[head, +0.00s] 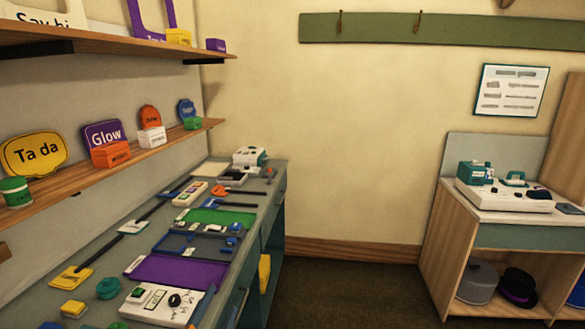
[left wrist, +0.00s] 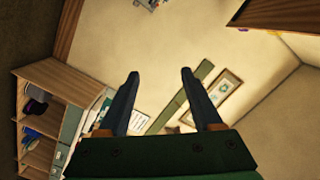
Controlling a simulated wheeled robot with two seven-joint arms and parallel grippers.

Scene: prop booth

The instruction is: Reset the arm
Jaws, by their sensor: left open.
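My left gripper (left wrist: 160,74) shows in the left wrist view, with two dark blue fingers spread wide apart. Nothing is between the fingers, and they point toward the pale wall. The fingers touch nothing that I can see. In the head view, a slanted blue-grey piece at the bottom edge may be part of this gripper, but I cannot tell. My right gripper is in neither view.
A long counter (head: 278,172) on the left holds a purple tray (head: 180,272), a green mat (head: 215,217) and several props. Wooden shelves (head: 105,168) with signs jut out above it. A cabinet (head: 437,245) stands at right, with a black hat (head: 518,285) inside. Floor between is clear.

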